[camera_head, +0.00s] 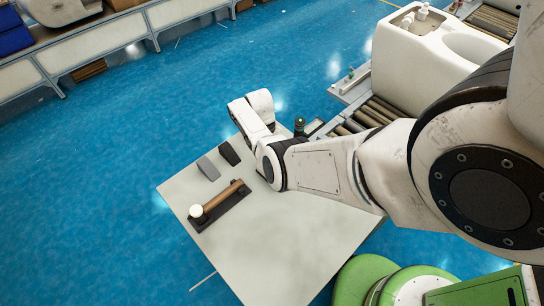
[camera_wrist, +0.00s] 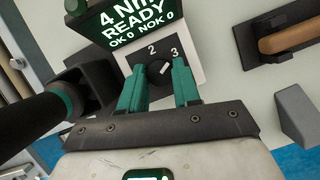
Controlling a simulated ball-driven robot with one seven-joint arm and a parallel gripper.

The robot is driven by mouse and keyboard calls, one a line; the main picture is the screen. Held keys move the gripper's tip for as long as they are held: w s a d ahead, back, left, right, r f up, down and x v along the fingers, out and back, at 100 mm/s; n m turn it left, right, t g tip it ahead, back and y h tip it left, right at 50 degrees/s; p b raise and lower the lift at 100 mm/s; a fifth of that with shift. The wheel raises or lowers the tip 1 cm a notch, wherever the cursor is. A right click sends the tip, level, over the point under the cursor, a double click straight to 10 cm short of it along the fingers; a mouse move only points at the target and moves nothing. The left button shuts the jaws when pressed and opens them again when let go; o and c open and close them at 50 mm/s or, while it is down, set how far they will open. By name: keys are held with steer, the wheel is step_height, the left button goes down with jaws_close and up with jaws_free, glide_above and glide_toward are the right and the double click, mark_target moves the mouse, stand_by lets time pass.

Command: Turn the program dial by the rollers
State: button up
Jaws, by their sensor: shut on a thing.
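A dark green display (camera_wrist: 140,25) above the dial reads READY, OK 0, NOK 0. In the head view the dial and fingertips are hidden behind my arm.
A grey tabletop (camera_head: 285,235) carries a wooden-handled tool (camera_head: 222,202) in a black holder and two wedge blocks (camera_head: 208,168). The rollers (camera_head: 375,112) bear a white toilet (camera_head: 425,65). In the wrist view a black cylinder (camera_wrist: 30,118) stands left of my fingers. Blue floor is open at left.

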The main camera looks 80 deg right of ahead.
stand_by(0.3)
steer(key=o, duration=1.1)
steer(key=shift+c, duration=0.2)
steer(key=v, duration=1)
steer(key=shift+r, duration=0.4)
